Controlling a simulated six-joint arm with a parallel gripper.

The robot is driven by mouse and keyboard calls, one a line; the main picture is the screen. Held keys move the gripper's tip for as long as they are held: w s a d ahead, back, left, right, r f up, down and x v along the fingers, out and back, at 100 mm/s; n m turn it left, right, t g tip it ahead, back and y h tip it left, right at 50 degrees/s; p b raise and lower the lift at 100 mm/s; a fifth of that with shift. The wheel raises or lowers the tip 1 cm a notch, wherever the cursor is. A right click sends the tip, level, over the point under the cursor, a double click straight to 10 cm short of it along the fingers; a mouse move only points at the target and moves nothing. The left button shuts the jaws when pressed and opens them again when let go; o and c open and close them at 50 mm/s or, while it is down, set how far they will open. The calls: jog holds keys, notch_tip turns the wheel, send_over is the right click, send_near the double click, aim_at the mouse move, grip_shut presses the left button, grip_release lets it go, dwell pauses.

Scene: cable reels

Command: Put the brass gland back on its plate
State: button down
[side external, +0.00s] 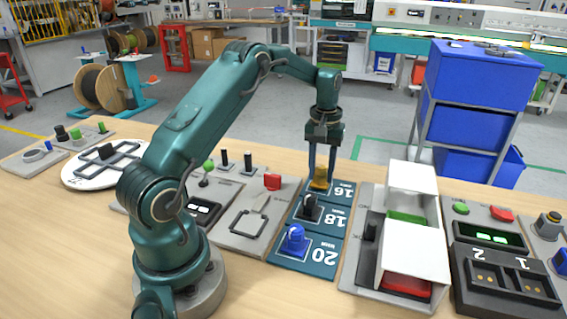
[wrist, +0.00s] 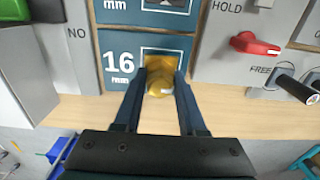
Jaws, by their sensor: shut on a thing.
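The brass gland (side external: 320,177) is between the two fingers of my gripper (side external: 321,168), which is shut on it. In the wrist view the gland (wrist: 159,84) shows yellow between the fingertips (wrist: 160,76). It is over the white-outlined square of the teal 16 mm plate (wrist: 117,65), which also shows in the side view (side external: 344,187). I cannot tell whether it touches the plate. The gland looks roughly upright.
A black gland (side external: 310,206) stands on the 18 mm plate and a blue gland (side external: 294,239) on the 20 mm plate. A white housing (side external: 411,235) stands to the right. A red knob (side external: 272,182) is to the left.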

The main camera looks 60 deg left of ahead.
jog(key=shift+f, duration=0.3)
jog(key=shift+c, duration=2)
grip_release()
jog(key=shift+r, duration=0.1)
notch_tip(320, 180, up, 8)
jog(key=shift+f, duration=0.1)
